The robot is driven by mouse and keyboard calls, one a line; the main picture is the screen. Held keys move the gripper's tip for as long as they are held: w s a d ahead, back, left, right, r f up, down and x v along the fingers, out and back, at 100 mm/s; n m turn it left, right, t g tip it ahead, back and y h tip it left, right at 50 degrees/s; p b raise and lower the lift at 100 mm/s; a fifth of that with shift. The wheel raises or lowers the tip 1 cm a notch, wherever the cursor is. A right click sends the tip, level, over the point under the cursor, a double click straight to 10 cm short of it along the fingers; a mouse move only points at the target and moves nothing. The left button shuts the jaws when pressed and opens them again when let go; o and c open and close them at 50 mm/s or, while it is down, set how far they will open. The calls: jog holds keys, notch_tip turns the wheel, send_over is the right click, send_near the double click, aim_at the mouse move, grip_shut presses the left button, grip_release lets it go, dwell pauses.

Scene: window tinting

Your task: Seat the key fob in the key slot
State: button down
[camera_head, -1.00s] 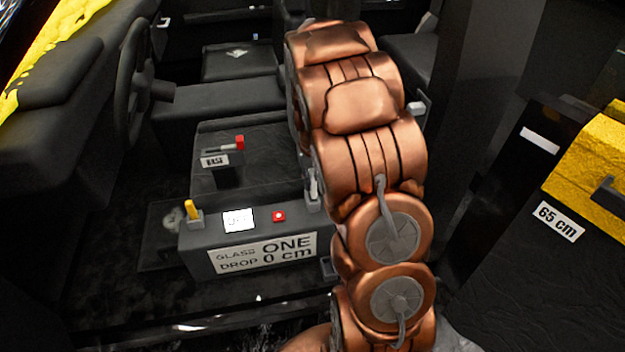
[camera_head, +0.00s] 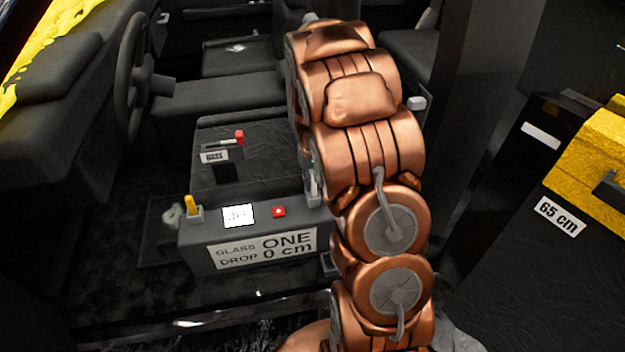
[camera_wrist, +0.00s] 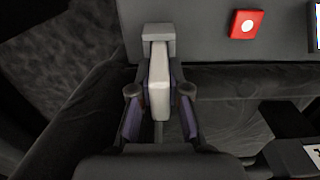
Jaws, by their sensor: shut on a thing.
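The key fob (camera_wrist: 160,82) looks like a pale grey, rounded, elongated piece. In the wrist view it sits between the fingers of my gripper (camera_wrist: 161,93), which is shut on it. Its far end meets a grey square socket (camera_wrist: 158,34) at the panel's edge; I cannot tell how deep it sits. In the head view a pale upright piece (camera_head: 313,184) stands at the console's right end, beside my arm. My arm hides most of the gripper there.
The grey console (camera_head: 200,262) carries a yellow knob (camera_head: 192,206), a small display (camera_head: 238,215) and a red button (camera_head: 279,211). Behind it are a red-tipped lever (camera_head: 239,138) and a dark opening (camera_head: 223,173). A steering wheel (camera_head: 130,75) is at left, a yellow case (camera_head: 590,165) at right.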

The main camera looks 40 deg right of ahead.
jog(key=shift+f, duration=0.7)
jog(key=c, duration=1.1)
grip_release()
jog(key=shift+o, duration=0.2)
jog(key=shift+r, duration=0.1)
notch_tip(320, 180, up, 12)
jog(key=shift+f, duration=0.1)
jog(key=shift+s+a, duration=0.1)
